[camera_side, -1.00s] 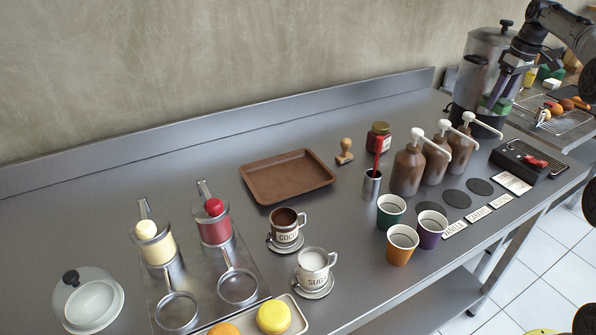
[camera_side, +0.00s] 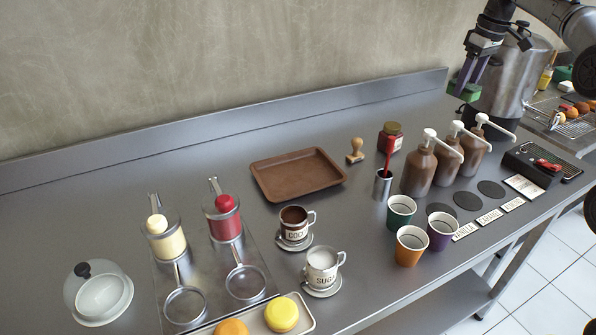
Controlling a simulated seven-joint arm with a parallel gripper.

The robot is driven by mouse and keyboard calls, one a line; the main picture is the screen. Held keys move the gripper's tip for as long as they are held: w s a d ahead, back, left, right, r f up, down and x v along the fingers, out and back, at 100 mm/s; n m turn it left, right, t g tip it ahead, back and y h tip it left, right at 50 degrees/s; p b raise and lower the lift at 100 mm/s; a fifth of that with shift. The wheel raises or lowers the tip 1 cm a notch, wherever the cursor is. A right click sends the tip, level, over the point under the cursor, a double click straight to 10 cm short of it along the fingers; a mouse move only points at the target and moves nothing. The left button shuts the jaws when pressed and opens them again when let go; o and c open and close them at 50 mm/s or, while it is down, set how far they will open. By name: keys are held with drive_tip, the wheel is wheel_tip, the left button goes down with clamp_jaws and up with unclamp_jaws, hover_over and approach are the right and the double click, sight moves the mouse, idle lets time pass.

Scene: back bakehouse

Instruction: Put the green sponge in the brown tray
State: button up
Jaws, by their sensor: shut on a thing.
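The green sponge (camera_side: 464,91) is held between the fingertips of my gripper (camera_side: 468,80), at the upper right of the side view. My gripper points down, shut on the sponge, above the back of the counter and in front of the large metal urn. The fingers hide part of the sponge. The brown tray (camera_side: 297,174) lies flat and empty on the steel counter, well to the left of my gripper and lower in the picture.
Between gripper and tray stand a red-labelled jar (camera_side: 390,138), a wooden stamp (camera_side: 355,151) and a metal cup with a red-handled tool (camera_side: 382,186). Brown pump bottles (camera_side: 418,170) stand to their right. The metal urn (camera_side: 512,80) is beside my gripper. The counter behind the tray is clear.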

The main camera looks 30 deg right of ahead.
drive_tip(key=s+a+n, duration=0.2)
drive_tip(key=s+a, duration=0.1)
drive_tip(key=a, duration=1.1)
drive_tip(key=s+a+n, duration=0.1)
drive_tip(key=s+a, duration=0.2)
drive_tip(key=a, duration=1.2)
approach(327, 182)
drive_tip(key=shift+s+d+r, duration=0.1)
drive_tip(key=shift+s+r, duration=0.1)
drive_tip(key=shift+s, duration=0.1)
drive_tip(key=shift+w+f, duration=0.45)
drive_tip(key=shift+f, duration=0.15)
drive_tip(key=shift+w+f, duration=0.1)
drive_tip(key=shift+f, duration=1.5)
drive_tip(key=shift+f, duration=0.2)
